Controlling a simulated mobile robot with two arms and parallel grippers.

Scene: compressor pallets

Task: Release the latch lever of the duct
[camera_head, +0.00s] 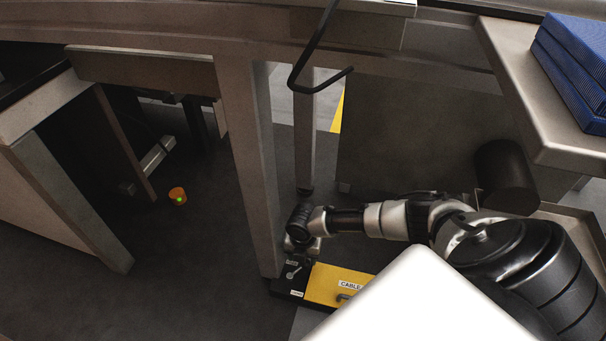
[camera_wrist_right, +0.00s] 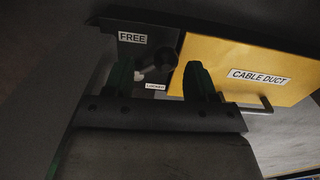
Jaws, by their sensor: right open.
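The cable duct (camera_head: 328,284) is a yellow box with a "CABLE DUCT" label, low on the floor; its yellow face (camera_wrist_right: 245,73) also shows in the right wrist view. At its left end is a black latch plate with "FREE" and "LOCKED" labels. The latch lever (camera_wrist_right: 163,57) has a dark knob and a pale shaft, and its knob lies between the two labels. My right gripper (camera_wrist_right: 160,82) is open, its green-edged fingers on either side of the lever, with no clear contact. In the head view the right gripper (camera_head: 302,245) is just above the plate. My left gripper is not visible.
A grey post (camera_head: 253,170) stands just left of the latch plate. A dark handle (camera_wrist_right: 266,104) sticks out from the duct. A bench with blue folded items (camera_head: 575,65) is at the upper right. An orange object with a green light (camera_head: 178,196) is on the floor at left.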

